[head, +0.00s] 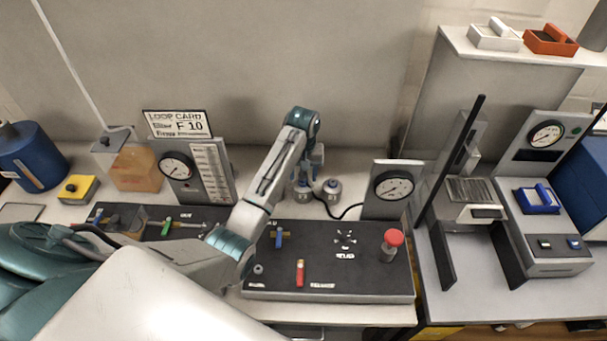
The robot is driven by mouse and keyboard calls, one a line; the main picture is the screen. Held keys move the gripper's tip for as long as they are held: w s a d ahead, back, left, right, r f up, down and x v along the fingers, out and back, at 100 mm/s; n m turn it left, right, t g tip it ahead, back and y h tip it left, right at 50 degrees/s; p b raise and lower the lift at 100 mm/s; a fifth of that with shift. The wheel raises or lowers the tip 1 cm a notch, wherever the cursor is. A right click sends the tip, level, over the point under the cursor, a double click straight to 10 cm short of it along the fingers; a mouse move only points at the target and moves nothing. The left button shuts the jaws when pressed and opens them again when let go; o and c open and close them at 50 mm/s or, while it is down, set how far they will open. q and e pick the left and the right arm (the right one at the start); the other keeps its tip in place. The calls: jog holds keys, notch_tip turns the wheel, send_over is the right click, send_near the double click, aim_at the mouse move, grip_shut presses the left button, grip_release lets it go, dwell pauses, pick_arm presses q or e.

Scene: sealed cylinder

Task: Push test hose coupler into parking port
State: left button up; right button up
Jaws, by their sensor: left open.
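My left arm comes in from the left, bends up over the black test panel (330,264) and turns down at its far end. My left gripper (314,174) is open, small in the picture and partly hidden by its own wrist. Two short grey cylindrical fittings stand behind the panel. The left fitting (302,190) is just below the gripper; I cannot tell whether they touch. I cannot tell which part is the parking port. My right gripper is out of view.
The panel carries a blue valve handle (279,238), a red lever (300,272) and a red knob (392,241). A gauge block (392,188) stands right of the fittings; another gauge (177,169) stands left. A grey press-like fixture (472,195) stands farther right.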

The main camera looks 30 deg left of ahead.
pick_arm(q)
grip_shut()
jog(key=shift+r, duration=3)
